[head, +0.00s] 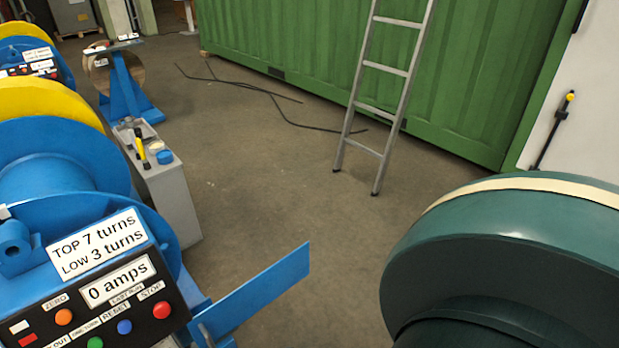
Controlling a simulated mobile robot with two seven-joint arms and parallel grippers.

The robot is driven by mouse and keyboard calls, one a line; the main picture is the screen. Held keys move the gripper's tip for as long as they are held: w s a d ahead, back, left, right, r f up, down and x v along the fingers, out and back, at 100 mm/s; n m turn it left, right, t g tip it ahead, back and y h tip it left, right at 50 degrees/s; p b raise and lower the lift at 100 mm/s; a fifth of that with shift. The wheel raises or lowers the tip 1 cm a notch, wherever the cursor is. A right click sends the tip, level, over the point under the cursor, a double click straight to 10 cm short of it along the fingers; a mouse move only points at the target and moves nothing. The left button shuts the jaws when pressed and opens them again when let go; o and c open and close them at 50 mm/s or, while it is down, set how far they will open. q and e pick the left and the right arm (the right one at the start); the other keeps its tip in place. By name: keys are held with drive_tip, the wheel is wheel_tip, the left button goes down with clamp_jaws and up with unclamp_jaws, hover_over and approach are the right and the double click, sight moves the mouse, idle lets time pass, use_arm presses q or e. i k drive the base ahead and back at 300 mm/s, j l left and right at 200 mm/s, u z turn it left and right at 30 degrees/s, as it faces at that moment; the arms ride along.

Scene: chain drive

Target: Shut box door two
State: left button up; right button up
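A flat blue panel (255,297) sticks out to the right from beside the blue machine with the control box (112,283). It looks like a door standing open, with a small grey part at its lower left end. I see no number on it, so I cannot tell whether it is box door two. The box behind it is hidden or below the picture. Neither of my grippers is in view.
A large dark green rounded body (500,255) with a cream band fills the lower right. A grey cabinet (172,200) with tools on top stands behind the blue machine. A ladder (384,100) leans at the green container (455,75). The middle floor is clear.

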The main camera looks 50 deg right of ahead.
sight(207, 328)
drive_tip(key=z, duration=1.05)
drive_tip(key=i+l+u, duration=0.15)
drive_tip(key=l+u, duration=0.2)
drive_tip(key=l, duration=0.85)
drive_tip(key=l+u, duration=0.35)
drive_tip(key=l, duration=0.85)
drive_tip(key=i+l+u, duration=0.1)
drive_tip(key=l, duration=0.25)
drive_tip(key=i+l+u, duration=0.1)
drive_tip(key=l, duration=0.3)
drive_tip(key=i+l, duration=0.2)
drive_tip(key=l, duration=0.2)
drive_tip(key=u, duration=0.05)
